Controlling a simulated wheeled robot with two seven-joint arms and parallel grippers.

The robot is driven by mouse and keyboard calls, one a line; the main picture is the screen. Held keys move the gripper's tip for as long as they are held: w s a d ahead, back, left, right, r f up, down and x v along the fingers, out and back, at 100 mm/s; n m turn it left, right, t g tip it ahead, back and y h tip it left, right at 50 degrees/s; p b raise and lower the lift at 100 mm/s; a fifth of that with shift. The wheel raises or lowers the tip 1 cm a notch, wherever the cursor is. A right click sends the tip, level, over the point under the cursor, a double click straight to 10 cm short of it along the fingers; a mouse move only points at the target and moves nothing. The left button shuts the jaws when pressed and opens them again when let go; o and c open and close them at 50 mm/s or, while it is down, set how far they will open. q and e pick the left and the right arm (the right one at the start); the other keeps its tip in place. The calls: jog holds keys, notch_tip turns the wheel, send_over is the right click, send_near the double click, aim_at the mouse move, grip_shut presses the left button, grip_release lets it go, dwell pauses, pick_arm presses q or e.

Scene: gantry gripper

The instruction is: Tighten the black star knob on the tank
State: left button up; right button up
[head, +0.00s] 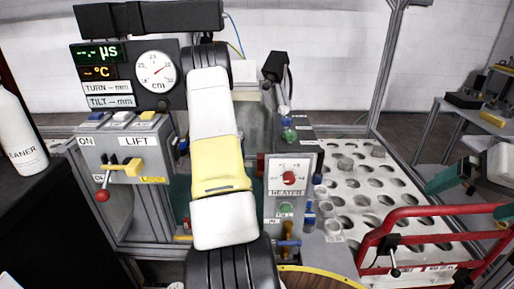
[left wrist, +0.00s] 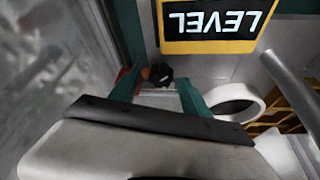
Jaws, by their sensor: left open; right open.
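In the left wrist view, a small black knob-like shape (left wrist: 158,73) lies between the tips of my left gripper (left wrist: 162,80). It looks like the black star knob, but its lobes are too small to make out. The two teal fingers stand apart on either side of it; contact cannot be told. A red-orange part shows beside it. In the head view my white and yellow left arm covers the middle, and its gripper and the knob are hidden. My right gripper (head: 463,202) is open and empty at the right edge, above a red frame.
An upside-down yellow LEVEL sign (left wrist: 212,22) and a white ring (left wrist: 235,102) are near the left gripper. The heater panel (head: 290,185) and LIFT box (head: 128,150) flank the arm. The red frame (head: 420,212) stands by a white perforated deck (head: 370,190). A bottle (head: 20,140) stands left.

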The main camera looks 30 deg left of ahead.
pick_arm(q)
jog(key=v, duration=0.7)
jog(key=shift+r, duration=0.2)
jog(key=shift+s, duration=0.1)
jog(key=d+f+n, duration=0.1)
jog(key=f+n+g, duration=0.1)
jog(key=f+n, duration=0.1)
jog(key=shift+d, duration=0.4)
jog(key=shift+d+f+n+g+y, duration=0.2)
jog(key=shift+n+g+y, duration=0.15)
jog(key=shift+n, duration=0.35)
jog(key=shift+r+n+y, duration=0.45)
jog(key=shift+n, duration=0.65)
jog(key=w+f, duration=0.1)
jog(key=w+a+f+n, duration=0.1)
jog(key=f, duration=0.1)
jog(key=w+a+f+n+y, duration=0.1)
jog(key=shift+a+f, duration=0.15)
jog(key=shift+f, duration=0.15)
